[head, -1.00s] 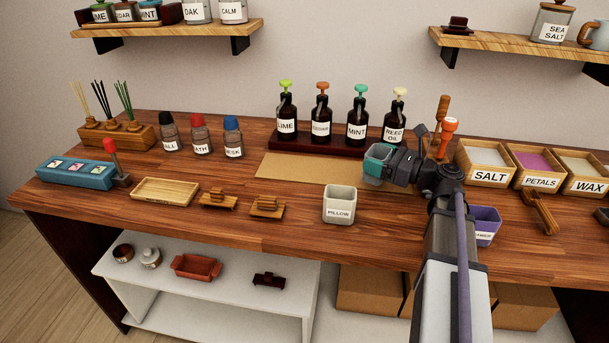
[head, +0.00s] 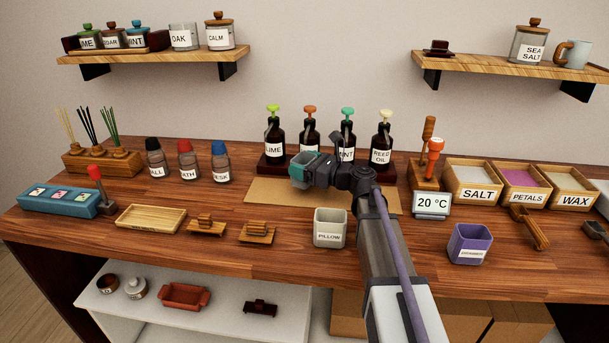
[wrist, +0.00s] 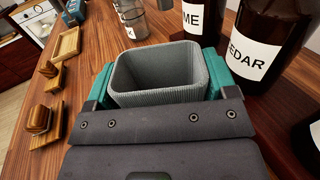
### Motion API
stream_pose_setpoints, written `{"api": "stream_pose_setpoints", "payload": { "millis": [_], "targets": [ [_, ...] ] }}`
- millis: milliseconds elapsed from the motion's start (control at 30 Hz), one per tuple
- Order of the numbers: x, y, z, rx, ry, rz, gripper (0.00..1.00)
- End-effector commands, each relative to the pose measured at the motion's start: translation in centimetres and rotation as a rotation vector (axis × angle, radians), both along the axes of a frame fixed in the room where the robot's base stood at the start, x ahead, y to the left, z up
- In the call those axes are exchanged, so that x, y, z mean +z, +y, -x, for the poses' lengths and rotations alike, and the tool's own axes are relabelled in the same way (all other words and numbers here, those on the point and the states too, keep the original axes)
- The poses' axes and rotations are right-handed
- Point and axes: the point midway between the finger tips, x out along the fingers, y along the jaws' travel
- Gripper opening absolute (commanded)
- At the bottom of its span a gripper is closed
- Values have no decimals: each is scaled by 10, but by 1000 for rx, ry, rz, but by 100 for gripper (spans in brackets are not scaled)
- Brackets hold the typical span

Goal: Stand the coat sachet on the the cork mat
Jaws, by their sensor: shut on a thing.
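The cork mat (head: 272,191) is a flat tan sheet on the table, in front of the dark pump bottles. My gripper (head: 305,166) is over the mat's middle and shut on a square, open-topped grey-green cup (wrist: 158,97). The cup stands upright between the teal fingers. Its label is not visible, so I take it as the coat sachet. In the head view the cup seems held above the mat, but its base is hidden. Part of the mat is behind my arm.
Pump bottles (head: 274,140) stand on a dark tray just behind the mat. The PILLOW cup (head: 330,226) stands just in front of it. A purple cup (head: 468,243) and a 20 °C display (head: 432,205) are to the right. The mat's left part is clear.

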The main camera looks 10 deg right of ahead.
Motion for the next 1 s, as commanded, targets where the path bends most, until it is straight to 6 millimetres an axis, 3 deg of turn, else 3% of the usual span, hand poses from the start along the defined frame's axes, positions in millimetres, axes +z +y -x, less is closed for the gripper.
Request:
{"api": "stream_pose_setpoints", "payload": {
  "millis": [33, 67, 467, 500, 633, 700, 1000],
  "targets": [
    [-27, -1, 1, -1, 0, 0, 54],
    [-31, -1, 1, -1, 0, 0, 54],
    [-32, -1, 1, -1, 0, 0, 54],
    [-30, -1, 1, -1, 0, 0, 82],
    [-29, -1, 1, 0, 0, 0, 95],
    [-29, -1, 1, 0, 0, 0, 100],
    [-25, -4, 4, -2, 0, 0, 100]
  ]
}}
